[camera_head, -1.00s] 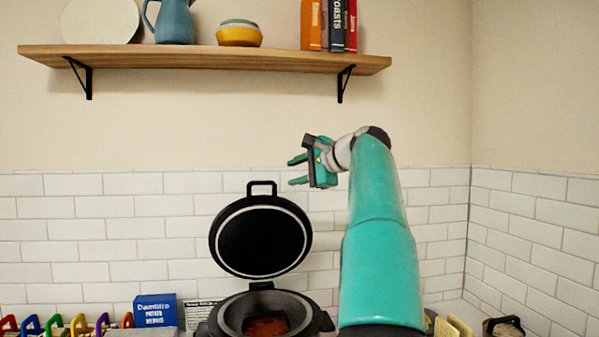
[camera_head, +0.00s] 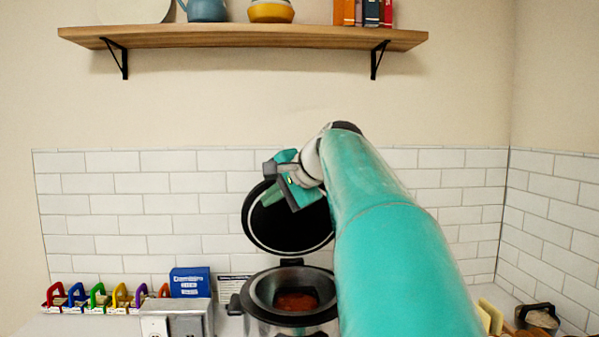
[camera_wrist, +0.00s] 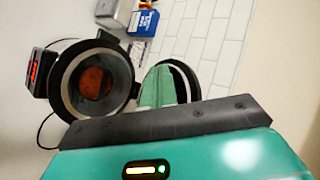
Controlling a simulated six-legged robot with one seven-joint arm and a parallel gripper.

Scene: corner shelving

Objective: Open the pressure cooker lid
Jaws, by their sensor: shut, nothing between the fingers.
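The pressure cooker (camera_head: 258,293) stands on the counter with its pot open and reddish-brown food inside. It also shows in the wrist view (camera_wrist: 68,82). Its black, grey-rimmed lid (camera_head: 290,232) stands raised, hinged at the back, its inner face toward me. In the wrist view the lid (camera_wrist: 188,82) is seen at a slant, partly covered by green finger shapes. My gripper (camera_head: 270,196) is shut and empty, in front of the lid's upper part in the head view. It hides the lid's top handle. I cannot tell whether it touches the lid.
A wooden shelf (camera_head: 240,37) is mounted above. A dark-handled item (camera_head: 538,317) sits at the right. The tiled wall closes the back.

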